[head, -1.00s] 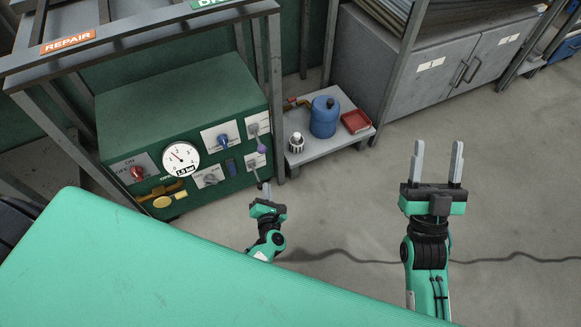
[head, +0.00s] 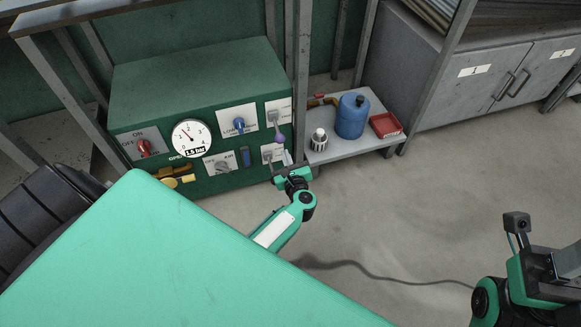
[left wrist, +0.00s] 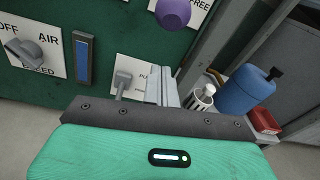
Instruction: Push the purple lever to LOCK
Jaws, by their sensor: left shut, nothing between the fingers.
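The purple lever (head: 280,138) has a purple round knob on a thin shaft. It sits at the right side of the green machine's front, below its upper right plate. The knob also shows at the top of the left wrist view (left wrist: 173,13), next to a plate whose readable part says FREE. My left gripper (head: 286,158) is shut and empty, just below the knob at the machine's lower right corner. Its closed fingers (left wrist: 165,88) show below the knob, with a gap in the picture. Of my right arm only a part shows at the lower right; its fingertips cannot be made out.
The green machine (head: 200,85) also carries a pressure gauge (head: 191,138), a red knob (head: 144,147), a blue knob (head: 239,124) and a grey AIR knob (head: 222,166). A metal post stands right of it. A low shelf holds a blue canister (head: 352,116) and red tray (head: 386,125).

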